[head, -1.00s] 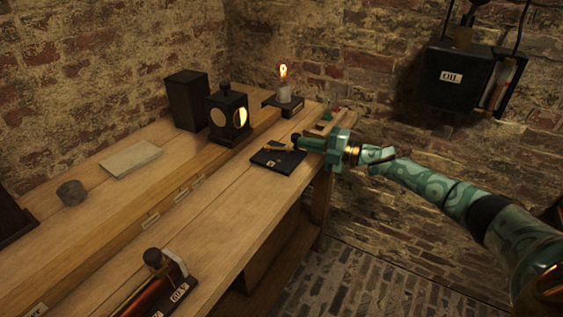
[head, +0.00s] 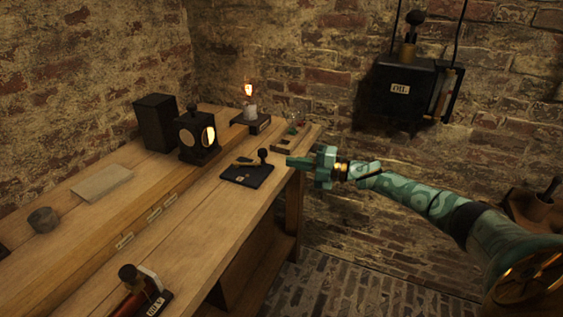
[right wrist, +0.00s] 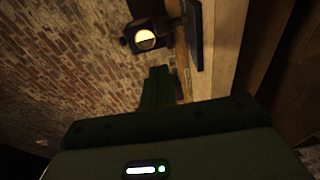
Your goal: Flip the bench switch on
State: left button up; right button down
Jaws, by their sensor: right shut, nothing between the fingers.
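The bench switch (head: 247,177) is a black base plate with a small label, lying on the bench near its right edge. Its dark round knob (head: 262,154) stands up at the right end of the base. A brass piece lies to the left of the knob. I cannot tell on from off. My right gripper (head: 291,161), green and shut, is empty and points left, a short gap right of the knob. Its dark fingers (right wrist: 160,82) show in the right wrist view. My left gripper is not in view.
A lit bulb on a stand (head: 250,120) is farther back. The OIL box (head: 403,92) hangs on the right wall.

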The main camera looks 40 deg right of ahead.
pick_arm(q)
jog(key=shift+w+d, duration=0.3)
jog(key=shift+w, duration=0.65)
pick_arm(e)
jog(key=s+d, duration=0.2)
jog(key=d, duration=0.2)
jog(key=shift+s+d+f, duration=0.15)
jog(key=shift+s+f, duration=0.05)
jog(key=shift+s, duration=0.2)
